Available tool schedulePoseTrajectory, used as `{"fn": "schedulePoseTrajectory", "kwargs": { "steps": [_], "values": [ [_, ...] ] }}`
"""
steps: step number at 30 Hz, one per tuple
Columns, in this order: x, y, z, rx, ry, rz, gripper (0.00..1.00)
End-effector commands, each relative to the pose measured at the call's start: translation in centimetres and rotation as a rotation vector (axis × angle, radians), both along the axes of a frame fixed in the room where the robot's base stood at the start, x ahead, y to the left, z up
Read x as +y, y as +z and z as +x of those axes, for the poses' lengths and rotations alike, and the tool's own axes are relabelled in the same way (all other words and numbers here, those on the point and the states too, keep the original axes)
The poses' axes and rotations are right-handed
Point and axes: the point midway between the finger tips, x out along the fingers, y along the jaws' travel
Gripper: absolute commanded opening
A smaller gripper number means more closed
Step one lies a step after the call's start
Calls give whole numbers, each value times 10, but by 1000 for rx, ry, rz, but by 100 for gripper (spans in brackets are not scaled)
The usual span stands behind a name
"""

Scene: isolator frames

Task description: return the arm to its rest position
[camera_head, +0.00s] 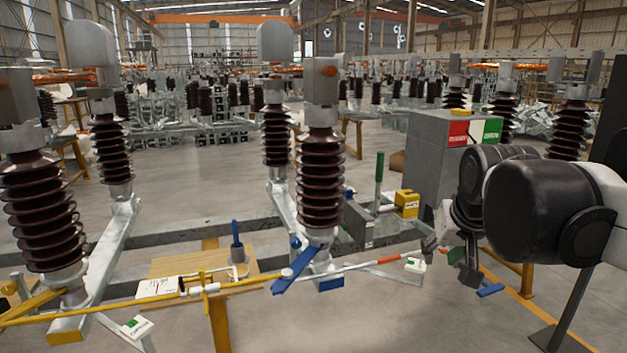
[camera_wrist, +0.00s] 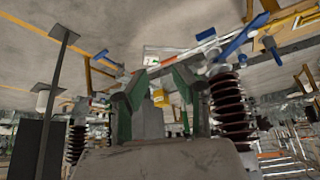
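My arm comes in from the right edge in the camera_head view, with dark, rounded joints. My gripper (camera_head: 460,262) hangs low at the right, beyond the right end of the red-and-white rod (camera_head: 345,267). In the wrist view, my gripper (camera_wrist: 158,82) shows two fingers with green pads, spread apart. I see nothing held between them; a grey cabinet (camera_wrist: 147,122) and a yellow box (camera_wrist: 160,98) show behind the gap. The wrist picture looks upside down.
A grey cabinet (camera_head: 436,150) with red and green signs stands just left of my arm. Brown ribbed insulators (camera_head: 320,190) rise on the steel frame (camera_head: 180,240). A green lever (camera_head: 379,167) and yellow box (camera_head: 407,203) sit near the cabinet. Floor (camera_head: 420,320) is clear at the front.

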Motion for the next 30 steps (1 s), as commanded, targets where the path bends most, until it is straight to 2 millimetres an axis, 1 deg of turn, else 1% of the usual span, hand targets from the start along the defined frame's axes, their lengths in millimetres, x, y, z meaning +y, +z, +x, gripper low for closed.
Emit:
{"fn": "schedulePoseTrajectory", "kwargs": {
  "steps": [1, 5, 9, 12, 15, 18, 21, 30],
  "values": [
    [5, -7, -18, -6, 11, 0, 25],
    [15, -25, -57, -19, 36, -3, 25],
    [25, -49, -96, -34, 64, -6, 25],
    [30, -66, -120, -45, 81, -9, 25],
    [33, -80, -137, -52, 94, -9, 25],
    [36, -90, -149, -57, 103, -11, 25],
    [37, -95, -154, -59, 108, -11, 25],
    [37, -96, -155, -60, 109, -11, 25]
  ]
}}
